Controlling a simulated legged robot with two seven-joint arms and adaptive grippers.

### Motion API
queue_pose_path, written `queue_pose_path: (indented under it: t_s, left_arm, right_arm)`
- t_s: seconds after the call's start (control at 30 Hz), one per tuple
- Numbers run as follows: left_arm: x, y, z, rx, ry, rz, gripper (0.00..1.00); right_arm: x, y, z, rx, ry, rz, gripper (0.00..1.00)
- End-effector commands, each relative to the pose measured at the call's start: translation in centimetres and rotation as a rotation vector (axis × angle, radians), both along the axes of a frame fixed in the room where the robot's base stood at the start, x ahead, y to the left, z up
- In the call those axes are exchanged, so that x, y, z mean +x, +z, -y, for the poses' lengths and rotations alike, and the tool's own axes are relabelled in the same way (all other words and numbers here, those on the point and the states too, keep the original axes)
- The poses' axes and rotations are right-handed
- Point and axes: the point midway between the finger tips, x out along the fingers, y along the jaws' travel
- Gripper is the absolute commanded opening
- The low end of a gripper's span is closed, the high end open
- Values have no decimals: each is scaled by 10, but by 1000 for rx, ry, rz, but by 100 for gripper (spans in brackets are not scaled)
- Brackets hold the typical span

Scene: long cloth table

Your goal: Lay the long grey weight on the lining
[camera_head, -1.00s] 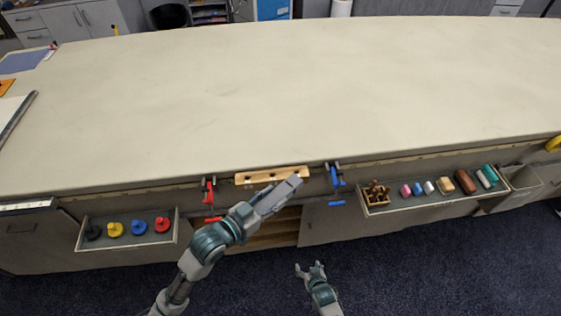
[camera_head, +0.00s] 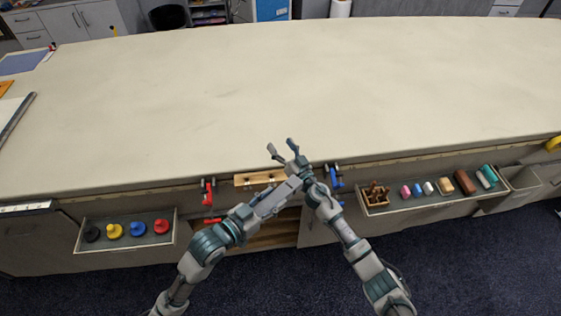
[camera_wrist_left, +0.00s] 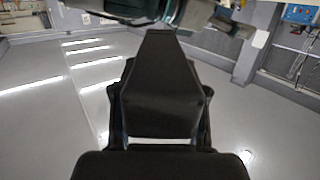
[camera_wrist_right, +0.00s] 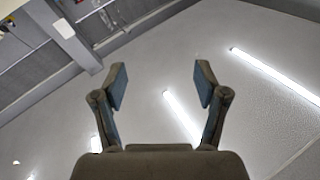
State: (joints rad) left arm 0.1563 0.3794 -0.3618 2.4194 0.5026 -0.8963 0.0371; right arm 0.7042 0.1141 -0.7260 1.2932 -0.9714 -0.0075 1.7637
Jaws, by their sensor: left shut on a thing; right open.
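The long grey weight (camera_head: 281,193) is a straight bar held in my left gripper (camera_head: 262,207), tilted up to the right in front of the table's front edge. In the left wrist view the weight (camera_wrist_left: 160,85) shows as a dark block between the fingers. My right gripper (camera_head: 282,148) is open and empty, raised just beyond the weight's upper end. Its spread fingers also show in the right wrist view (camera_wrist_right: 160,90). Grey lining shows in the left open drawer (camera_head: 128,241) and in the right open drawer (camera_head: 402,202). I cannot tell which is meant.
The left drawer holds black, yellow, blue and red knobbed discs (camera_head: 137,228). The right drawer holds a small wooden rack (camera_head: 376,194) and several coloured blocks (camera_head: 445,185). Red (camera_head: 208,192) and blue (camera_head: 333,177) clamps flank a wooden strip (camera_head: 258,178). The tabletop (camera_head: 280,90) is mostly bare.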

Motion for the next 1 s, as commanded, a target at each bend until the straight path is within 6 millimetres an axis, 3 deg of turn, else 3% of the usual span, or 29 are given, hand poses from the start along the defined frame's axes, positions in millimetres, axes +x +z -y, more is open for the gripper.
queue_pose_path:
  t_s: [0.1,0.17,0.27,0.4,0.5,0.57,0.67,0.73,1.0]
  left_arm:
    - [0,3,-1,-4,0,6,0]
    - [0,3,-1,-4,0,6,0]
    - [-1,3,-1,-4,0,7,0]
    - [-1,3,-1,-4,0,7,0]
    - [-1,3,-1,-4,0,7,0]
    - [-1,3,-1,-4,0,7,0]
    - [-1,3,-1,-4,0,7,0]
    - [-1,3,-1,-4,0,6,0]
    - [0,3,1,-3,0,7,0]
  right_arm:
    - [31,45,21,35,-4,6,73]
    - [38,77,17,26,47,29,73]
    - [13,107,-29,-96,232,97,73]
    - [-41,137,-87,-351,515,229,73]
    - [-88,144,-115,-597,736,327,73]
    - [-113,143,-121,-758,862,376,73]
    - [-147,135,-113,-1042,1051,430,73]
    - [-164,131,-97,-1245,1165,446,73]
    - [-188,142,-13,-1839,1429,350,73]
